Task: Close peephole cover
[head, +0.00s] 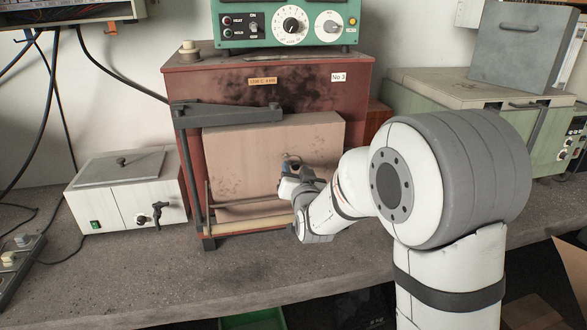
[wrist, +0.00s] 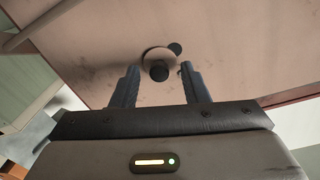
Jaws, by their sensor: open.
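The peephole cover (wrist: 152,56) is a small round tan disc with a dark knob (wrist: 160,72) on the pale furnace door (head: 255,150). A dark round peephole (wrist: 175,48) shows partly at the cover's upper right edge in the wrist view; the cover overlaps the rest. My gripper (wrist: 159,67) is open, its two dark fingers pointing at the door, one on each side of the knob in the picture. I cannot tell whether they touch it. In the head view my gripper (head: 289,174) is at the door's lower right, largely hiding the cover.
The red furnace (head: 355,85) stands on the concrete bench (head: 150,270). A dark bar (head: 235,117) crosses the door's top and a pale rod (head: 250,226) its bottom. A white lidded box (head: 98,203) stands left. A green control unit (head: 270,30) sits on top.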

